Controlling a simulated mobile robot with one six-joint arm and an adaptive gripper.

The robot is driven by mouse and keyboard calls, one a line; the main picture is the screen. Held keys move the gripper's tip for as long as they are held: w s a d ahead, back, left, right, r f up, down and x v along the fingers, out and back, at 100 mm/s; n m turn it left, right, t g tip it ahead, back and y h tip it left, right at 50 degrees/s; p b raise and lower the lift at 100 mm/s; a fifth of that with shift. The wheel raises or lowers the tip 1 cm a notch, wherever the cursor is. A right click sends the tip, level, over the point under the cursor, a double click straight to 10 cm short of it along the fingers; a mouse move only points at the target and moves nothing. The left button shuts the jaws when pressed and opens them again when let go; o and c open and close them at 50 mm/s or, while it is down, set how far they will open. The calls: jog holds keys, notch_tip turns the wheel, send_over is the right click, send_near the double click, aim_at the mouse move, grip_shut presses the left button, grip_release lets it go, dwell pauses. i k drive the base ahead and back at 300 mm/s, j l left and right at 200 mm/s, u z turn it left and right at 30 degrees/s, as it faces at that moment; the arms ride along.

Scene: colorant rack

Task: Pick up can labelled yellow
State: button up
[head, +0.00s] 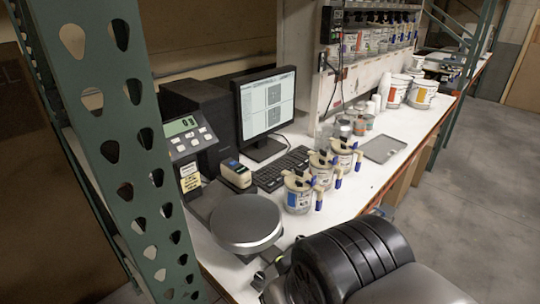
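Three small white cans with beige lids and blue-tipped spouts stand upright in a row on the white counter. The nearest can (299,195) has a bluish label. The middle can (321,172) and the farthest can (344,155) have orange or reddish labels. The lettering is too small to read, so I cannot tell which one is labelled yellow. My dark arm is at the bottom centre, in front of the counter edge. What seems to be my gripper (269,274) shows only in part at its left, apart from the cans. Its fingers cannot be made out clearly.
A scale with a round grey plate (246,222) stands left of the cans. Behind are a keyboard (281,169) and a monitor (266,108). A flat grey tray (384,149) lies beyond the cans. White buckets (396,92) stand farther back. A green perforated post (118,140) rises at left.

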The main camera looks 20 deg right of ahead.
aim_at(340, 147)
jog(key=i+l+u, duration=0.1)
jog(key=l+u, duration=1.25)
jog(key=k+l, duration=0.1)
jog(key=l, duration=0.5)
jog(key=k+l, duration=0.1)
jog(key=l, duration=0.5)
jog(key=k+l, duration=0.15)
jog(key=l, duration=0.45)
jog(key=k+l, duration=0.1)
jog(key=l, duration=0.5)
jog(key=k+l, duration=0.1)
jog(key=l, duration=0.5)
jog(key=k+l, duration=0.1)
jog(key=l, duration=0.45)
jog(key=k+l, duration=0.1)
jog(key=l, duration=0.5)
jog(key=k+l, duration=0.1)
jog(key=l, duration=0.5)
